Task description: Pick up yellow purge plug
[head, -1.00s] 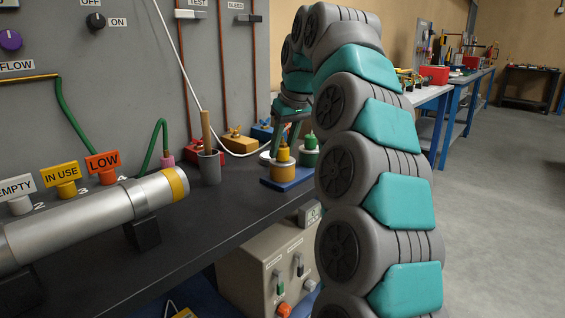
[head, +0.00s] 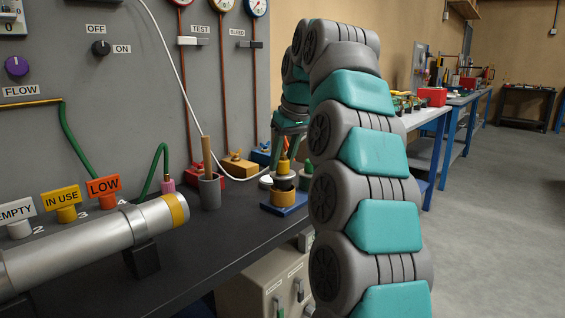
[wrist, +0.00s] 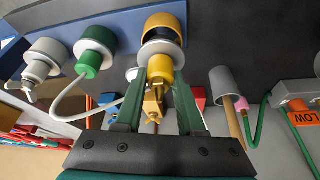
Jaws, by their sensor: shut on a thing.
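The yellow purge plug (wrist: 160,70) is between the two dark green fingers of my gripper (wrist: 158,82) in the wrist view. My gripper is shut on it. In the head view the plug (head: 283,167) is upright just above a yellow cylindrical socket (head: 283,197) on a blue base (head: 288,211). A dark opening shows at the socket's top, below the plug's pale flange. The socket also shows in the wrist view (wrist: 166,22).
A green plug (wrist: 95,45) and a grey plug (wrist: 40,62) stand beside the yellow socket. A grey cup with a wooden stick (head: 209,190) and a large metal cylinder (head: 90,240) are to the left. A white hose (head: 172,70) passes close by.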

